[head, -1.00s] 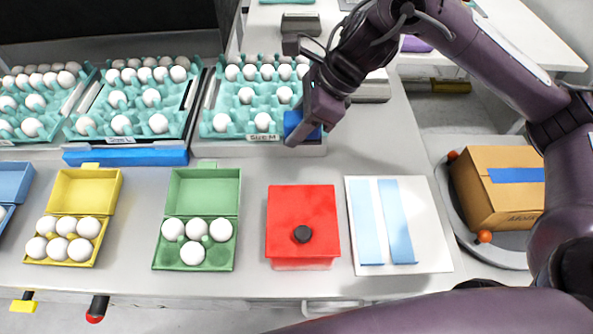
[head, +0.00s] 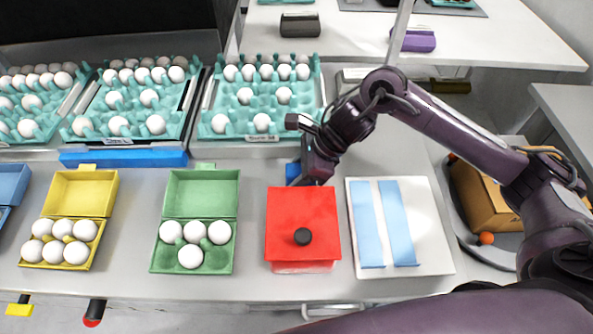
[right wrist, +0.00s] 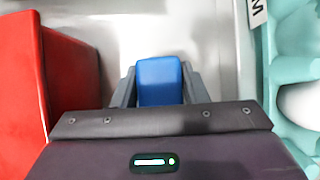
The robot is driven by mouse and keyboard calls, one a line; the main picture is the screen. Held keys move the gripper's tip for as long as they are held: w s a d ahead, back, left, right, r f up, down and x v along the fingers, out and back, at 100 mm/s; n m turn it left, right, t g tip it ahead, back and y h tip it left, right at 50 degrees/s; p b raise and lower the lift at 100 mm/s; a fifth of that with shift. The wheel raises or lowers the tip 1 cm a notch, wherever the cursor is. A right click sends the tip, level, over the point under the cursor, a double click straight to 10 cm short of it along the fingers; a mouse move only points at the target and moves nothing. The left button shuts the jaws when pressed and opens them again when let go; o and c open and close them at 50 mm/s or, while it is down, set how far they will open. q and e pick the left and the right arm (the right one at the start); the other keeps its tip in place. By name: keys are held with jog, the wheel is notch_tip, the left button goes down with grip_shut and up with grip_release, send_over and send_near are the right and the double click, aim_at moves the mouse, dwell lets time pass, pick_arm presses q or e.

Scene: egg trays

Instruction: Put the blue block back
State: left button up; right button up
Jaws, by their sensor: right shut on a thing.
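A small blue block (head: 292,172) is between the fingers of my right gripper (head: 299,177), just behind the red box and in front of the right egg tray. In the right wrist view, the blue block (right wrist: 160,80) sits between the two grey fingers of the right gripper (right wrist: 160,88), with bare table surface beyond it. The gripper is shut on it. I cannot tell whether the block touches the table. A long blue bar (head: 123,158) lies along the front of the middle egg tray. My left gripper is not in view.
The red box (head: 302,212) with a black knob is close to the gripper. The right egg tray (head: 222,122) stands behind it. A white board (head: 441,237) with blue strips lies right of the box. Green (head: 202,192) and yellow (head: 81,192) egg cartons stand left.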

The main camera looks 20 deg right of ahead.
jog(key=shift+f, duration=0.1)
jog(key=o, duration=1.1)
jog(key=shift+r, duration=0.25)
jog(key=b+v, duration=0.1)
jog(key=v, duration=1)
jog(key=shift+s+d+r, duration=0.1)
jog(key=shift+d+r, duration=0.05)
jog(key=shift+r, duration=0.2)
